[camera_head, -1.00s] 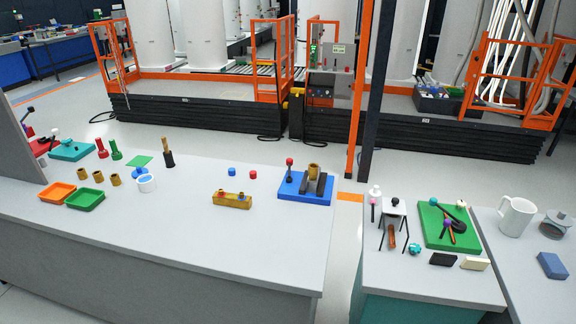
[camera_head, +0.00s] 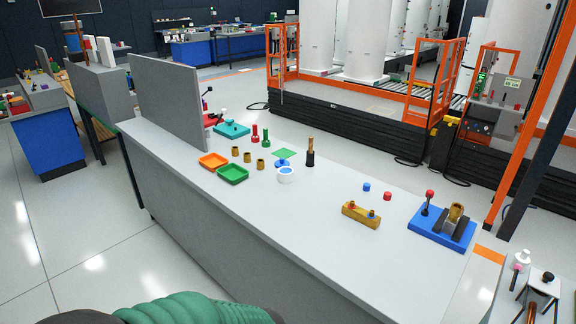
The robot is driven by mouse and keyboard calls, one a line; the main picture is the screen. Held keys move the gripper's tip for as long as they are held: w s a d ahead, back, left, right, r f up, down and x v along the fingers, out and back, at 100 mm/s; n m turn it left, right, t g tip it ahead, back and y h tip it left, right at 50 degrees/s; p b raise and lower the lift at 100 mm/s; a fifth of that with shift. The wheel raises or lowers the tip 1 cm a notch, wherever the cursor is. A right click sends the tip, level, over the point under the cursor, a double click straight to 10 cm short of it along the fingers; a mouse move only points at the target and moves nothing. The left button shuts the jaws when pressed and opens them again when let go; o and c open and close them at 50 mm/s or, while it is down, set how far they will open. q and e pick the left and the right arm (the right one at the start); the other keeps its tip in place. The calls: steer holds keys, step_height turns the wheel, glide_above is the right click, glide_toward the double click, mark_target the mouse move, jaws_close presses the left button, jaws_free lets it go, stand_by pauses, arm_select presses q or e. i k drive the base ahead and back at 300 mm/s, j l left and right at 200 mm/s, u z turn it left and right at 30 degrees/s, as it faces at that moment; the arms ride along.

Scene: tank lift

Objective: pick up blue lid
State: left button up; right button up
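A small blue cap (camera_head: 366,187), which may be the blue lid, stands on the long grey table (camera_head: 330,215) beside a matching red cap (camera_head: 388,196). A flat blue disc (camera_head: 282,162) lies behind a white cup (camera_head: 286,176) with blue inside; it could also be a lid. Neither gripper is in view.
A blue base (camera_head: 425,226) with a red-knobbed lever stands right of the caps. Orange (camera_head: 213,160) and green (camera_head: 232,174) trays, brass cylinders and a dark brown-topped post (camera_head: 310,152) stand to the left. The table's front strip is clear.

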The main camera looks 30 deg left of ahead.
mark_target(281, 163)
steer(key=i+j+u, duration=0.15)
steer(key=j+u, duration=0.2)
steer(key=i+j+u, duration=0.15)
steer(key=u, duration=0.15)
steer(key=i+j+u, duration=0.2)
steer(key=u, duration=0.15)
